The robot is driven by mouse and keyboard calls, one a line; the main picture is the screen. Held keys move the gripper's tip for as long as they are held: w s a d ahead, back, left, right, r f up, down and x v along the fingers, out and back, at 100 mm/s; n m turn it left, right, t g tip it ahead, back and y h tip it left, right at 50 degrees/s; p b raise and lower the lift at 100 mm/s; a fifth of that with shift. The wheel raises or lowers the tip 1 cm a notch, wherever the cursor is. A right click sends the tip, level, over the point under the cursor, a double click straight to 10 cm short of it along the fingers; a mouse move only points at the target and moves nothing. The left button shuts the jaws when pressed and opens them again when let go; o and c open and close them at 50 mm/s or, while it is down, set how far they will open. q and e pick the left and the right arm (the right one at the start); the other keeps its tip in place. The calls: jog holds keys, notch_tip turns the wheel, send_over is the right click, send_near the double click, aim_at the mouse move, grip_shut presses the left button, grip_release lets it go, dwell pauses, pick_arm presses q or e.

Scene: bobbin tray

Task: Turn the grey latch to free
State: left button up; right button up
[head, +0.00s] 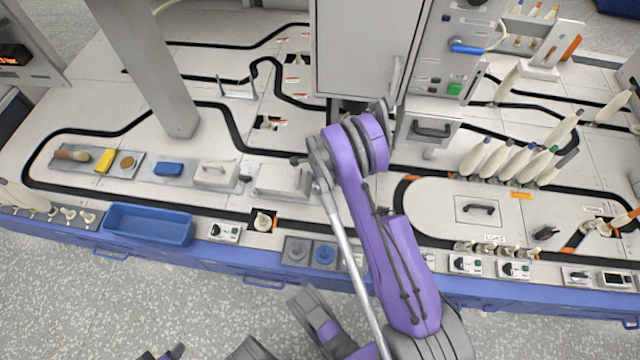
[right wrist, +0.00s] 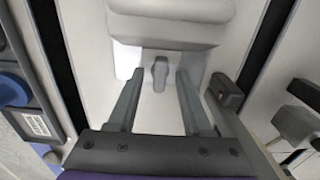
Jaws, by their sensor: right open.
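A small grey latch (right wrist: 160,72) with a rounded tip shows in the right wrist view, against a white housing (right wrist: 170,28). My right gripper (right wrist: 160,85) is open, one finger on each side of the latch, with a gap on both sides and nothing gripped. In the head view a white box (head: 280,180) stands at the end of my purple right arm. The arm hides the area at its right, and I cannot make out the latch or the right fingertips there.
A dark grey block (right wrist: 226,92) is close outside the right-hand finger. A blue knob (head: 325,254) sits on the front panel. A lidded white box (head: 214,174) and a blue bin (head: 148,224) are to the left. A tall cabinet (head: 362,50) stands behind the arm.

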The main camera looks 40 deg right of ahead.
grip_shut()
jog(key=shift+n, duration=0.3)
jog(key=n, duration=0.3)
jog(key=shift+n+p, duration=0.3)
jog(key=shift+n, duration=0.1)
jog(key=n, duration=0.4)
jog(key=shift+n, duration=0.3)
jog(key=n, duration=0.4)
jog(key=shift+n, duration=2.4)
